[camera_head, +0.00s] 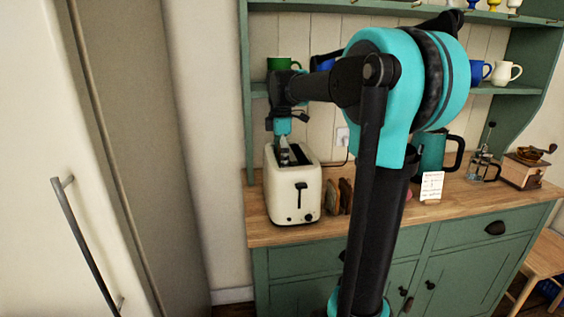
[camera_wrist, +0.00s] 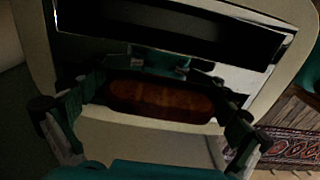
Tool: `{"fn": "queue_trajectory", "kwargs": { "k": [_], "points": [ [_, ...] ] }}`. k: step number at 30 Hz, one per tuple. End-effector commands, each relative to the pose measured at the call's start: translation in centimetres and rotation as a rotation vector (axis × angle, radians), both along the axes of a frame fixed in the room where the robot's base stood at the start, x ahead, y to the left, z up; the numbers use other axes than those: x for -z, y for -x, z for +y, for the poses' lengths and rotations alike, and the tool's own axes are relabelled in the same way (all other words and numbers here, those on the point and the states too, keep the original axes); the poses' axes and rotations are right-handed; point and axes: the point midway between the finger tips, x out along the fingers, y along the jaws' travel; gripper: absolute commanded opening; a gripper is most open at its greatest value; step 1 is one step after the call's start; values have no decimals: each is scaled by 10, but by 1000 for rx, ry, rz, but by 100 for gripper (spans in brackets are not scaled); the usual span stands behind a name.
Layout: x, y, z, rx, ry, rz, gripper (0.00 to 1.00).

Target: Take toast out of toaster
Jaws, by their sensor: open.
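The cream toaster (camera_head: 293,191) stands on the wooden counter, its slots facing up and its lever on the front. My gripper (camera_head: 284,154) points down at the toaster's top, with its tips at the slots. In the wrist view, a browned slice of toast (camera_wrist: 160,98) lies in the nearer slot, with only its top edge showing. My open fingers (camera_wrist: 156,84) are on either side of the toast's ends. I cannot tell whether they touch it. The other slot (camera_wrist: 170,30) looks dark and empty. The lower part of the toast is hidden in the toaster.
A white card (camera_head: 431,186), a teal pot (camera_head: 434,155), a glass press (camera_head: 482,165) and a grinder (camera_head: 526,170) stand further right. A pale door (camera_head: 70,160) is left.

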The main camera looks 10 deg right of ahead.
Motion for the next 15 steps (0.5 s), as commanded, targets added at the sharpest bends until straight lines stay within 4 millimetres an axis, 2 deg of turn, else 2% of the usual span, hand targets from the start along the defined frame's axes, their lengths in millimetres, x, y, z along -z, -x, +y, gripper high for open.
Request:
{"fn": "queue_trajectory", "kwargs": {
  "k": [3,10,15],
  "points": [
    [0,0,0,0,0,0,99],
    [0,0,0,0,0,0,71],
    [0,0,0,0,0,0,71]
  ]
}}
